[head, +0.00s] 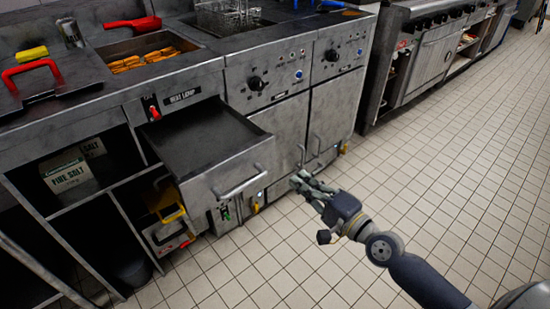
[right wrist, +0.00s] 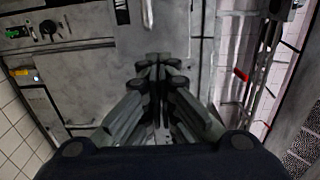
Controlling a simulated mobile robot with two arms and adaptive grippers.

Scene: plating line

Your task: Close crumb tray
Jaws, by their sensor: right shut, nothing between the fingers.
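The crumb tray (head: 208,145) is a grey metal drawer under the heat lamp panel. It is pulled well out of the counter front, and its flat dark inside looks empty. Its bar handle (head: 243,182) is on the front face. My right gripper (head: 299,179) is to the right of the tray front, apart from the handle, in front of the fryer cabinet doors. In the right wrist view its fingers (right wrist: 158,62) are together and empty, facing a grey metal panel. My left gripper is in neither view.
Fryer cabinet doors (head: 281,134) stand right of the tray. Open shelves on the left hold a salt box (head: 66,174). A yellow-handled item (head: 167,205) sits below the tray. The tiled floor (head: 440,165) on the right is clear.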

